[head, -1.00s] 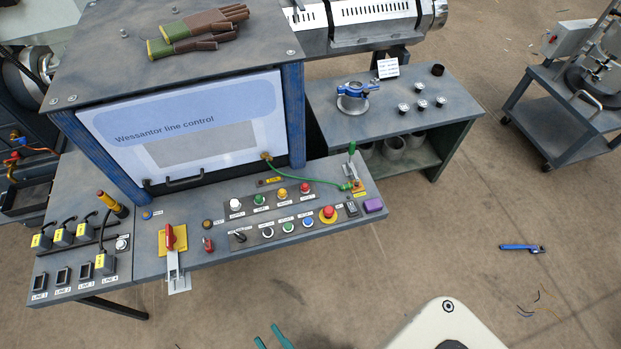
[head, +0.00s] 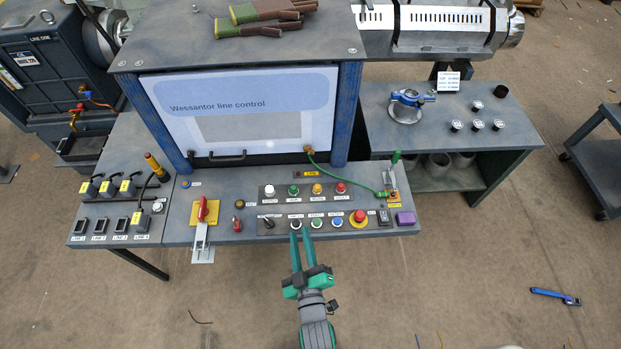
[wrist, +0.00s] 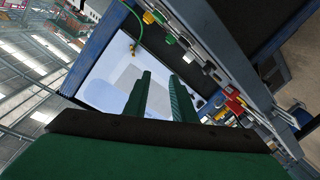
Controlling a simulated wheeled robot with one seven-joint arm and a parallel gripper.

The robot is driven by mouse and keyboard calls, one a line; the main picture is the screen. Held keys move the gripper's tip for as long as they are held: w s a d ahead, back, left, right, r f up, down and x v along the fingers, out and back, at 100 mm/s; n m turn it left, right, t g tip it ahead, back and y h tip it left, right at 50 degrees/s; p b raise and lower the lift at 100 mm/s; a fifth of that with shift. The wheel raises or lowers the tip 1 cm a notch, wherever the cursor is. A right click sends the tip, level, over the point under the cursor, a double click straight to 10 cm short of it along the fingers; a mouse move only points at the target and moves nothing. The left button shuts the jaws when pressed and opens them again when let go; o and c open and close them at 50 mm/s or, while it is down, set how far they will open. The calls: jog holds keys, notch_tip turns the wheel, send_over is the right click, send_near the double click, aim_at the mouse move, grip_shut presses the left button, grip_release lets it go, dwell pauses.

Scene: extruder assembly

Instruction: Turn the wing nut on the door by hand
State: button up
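The door (head: 235,115) is a white panel labelled "Wessantor line control" on the front of the blue cabinet, and it looks closed. A small brass-coloured fitting, apparently the wing nut (head: 309,149), sits at its lower right corner with a green cable running from it. Its wings are too small to make out. The door also shows in the wrist view (wrist: 105,85), and the brass fitting (wrist: 133,48) is at its upper edge there. My gripper (head: 301,234) has two green fingers apart with nothing between them. It is at the console's front edge, below and apart from the fitting.
The green cable (head: 345,181) droops to the console's right end. Gloves (head: 265,14) lie on the cabinet top. Open floor lies in front.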

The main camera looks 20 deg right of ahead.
aim_at(310, 151)
jog(key=shift+w+d+r+n+t+h, duration=0.1)
jog(key=shift+w+d+r+n+h, duration=0.35)
jog(key=shift+w+d, duration=2.25)
jog(key=shift+w+d+r+n+t+h, duration=0.15)
jog(key=shift+w+d+r+h, duration=0.4)
jog(key=shift+w, duration=4.15)
jog(key=shift+w+d+r+n+t+h, duration=0.2)
jog(key=shift+w+d+r, duration=0.5)
jog(key=shift+w+d, duration=2.1)
jog(key=shift+w+a, duration=0.2)
jog(key=shift+w, duration=0.6)
jog(key=shift+w+a, duration=0.2)
jog(key=shift+w, duration=0.55)
grip_shut()
jog(key=shift+r, duration=0.1)
